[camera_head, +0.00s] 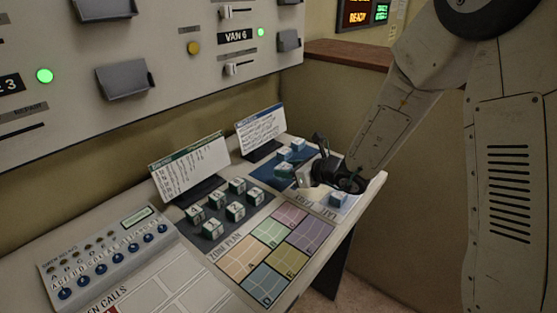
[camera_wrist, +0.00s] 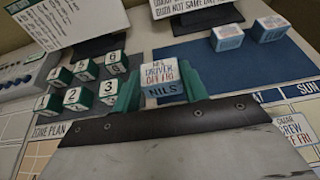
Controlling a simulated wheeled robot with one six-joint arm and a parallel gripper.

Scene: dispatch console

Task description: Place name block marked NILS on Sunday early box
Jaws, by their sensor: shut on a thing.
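The NILS block (camera_wrist: 163,77) is white on top with a blue front marked NILS. My gripper (camera_wrist: 158,92) is shut on it, one green finger on each side. In the head view the held block (camera_head: 284,170) appears over the near part of the blue mat, beside my gripper (camera_head: 292,175). The roster (camera_head: 316,203) with SAT and SUN headings lies at the right end of the desk, partly hidden by my arm. In the wrist view its SUN heading (camera_wrist: 308,89) is at the right edge. The early box cannot be made out.
Two more name blocks (camera_wrist: 228,38) (camera_wrist: 270,31) stand on the blue mat (camera_wrist: 188,53). Several green numbered blocks (camera_head: 217,199) stand left, before a card stand (camera_head: 190,167). The zone plan (camera_head: 272,250) is clear.

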